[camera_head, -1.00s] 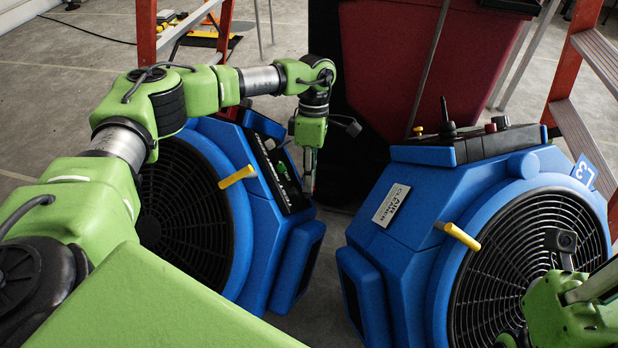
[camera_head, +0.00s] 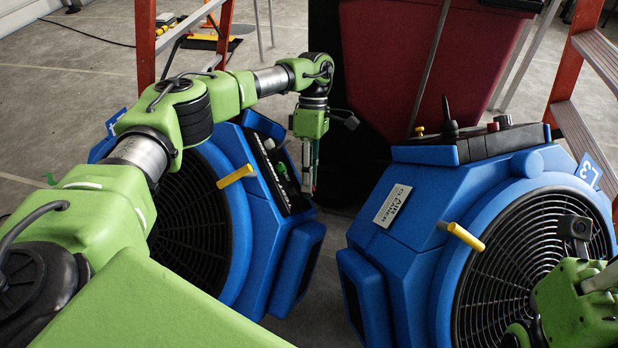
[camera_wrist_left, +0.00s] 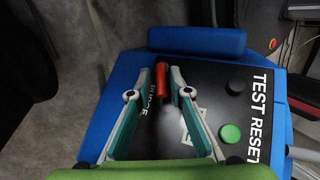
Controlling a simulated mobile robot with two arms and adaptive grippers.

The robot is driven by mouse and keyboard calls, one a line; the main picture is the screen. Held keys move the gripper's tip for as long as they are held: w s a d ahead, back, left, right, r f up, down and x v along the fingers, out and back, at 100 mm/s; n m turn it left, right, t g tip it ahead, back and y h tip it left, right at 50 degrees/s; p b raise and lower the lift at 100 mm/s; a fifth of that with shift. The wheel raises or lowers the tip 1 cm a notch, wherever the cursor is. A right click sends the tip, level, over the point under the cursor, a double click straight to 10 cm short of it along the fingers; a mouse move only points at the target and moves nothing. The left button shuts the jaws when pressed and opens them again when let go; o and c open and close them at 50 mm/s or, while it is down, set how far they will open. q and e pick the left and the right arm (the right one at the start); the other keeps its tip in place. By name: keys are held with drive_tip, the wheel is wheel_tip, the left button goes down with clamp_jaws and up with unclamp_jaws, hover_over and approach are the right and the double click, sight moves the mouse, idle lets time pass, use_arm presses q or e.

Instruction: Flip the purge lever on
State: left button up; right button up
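The purge lever is a short red lever (camera_wrist_left: 162,82) on the black control panel (camera_wrist_left: 205,75) of a blue air machine (camera_head: 285,250), beside the word PURGE in the left wrist view. My left gripper (camera_wrist_left: 166,77) has its two fingers apart, one on each side of the lever. I cannot tell whether either finger touches it. In the head view my left gripper (camera_head: 309,183) points down over the panel's right end, and the lever cannot be made out there. My right arm's wrist (camera_head: 578,300) is at the lower right; its fingers cannot be made out.
The panel also has a green button (camera_wrist_left: 230,133) and a black button (camera_wrist_left: 236,86). A second blue machine (camera_head: 410,220) stands to the right. A dark red bin (camera_head: 400,60) stands behind, and orange ladders (camera_head: 567,70) stand at the back and right.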

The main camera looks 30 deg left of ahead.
idle(0.3)
use_arm(q)
drive_tip(key=v, duration=1.2)
idle(0.5)
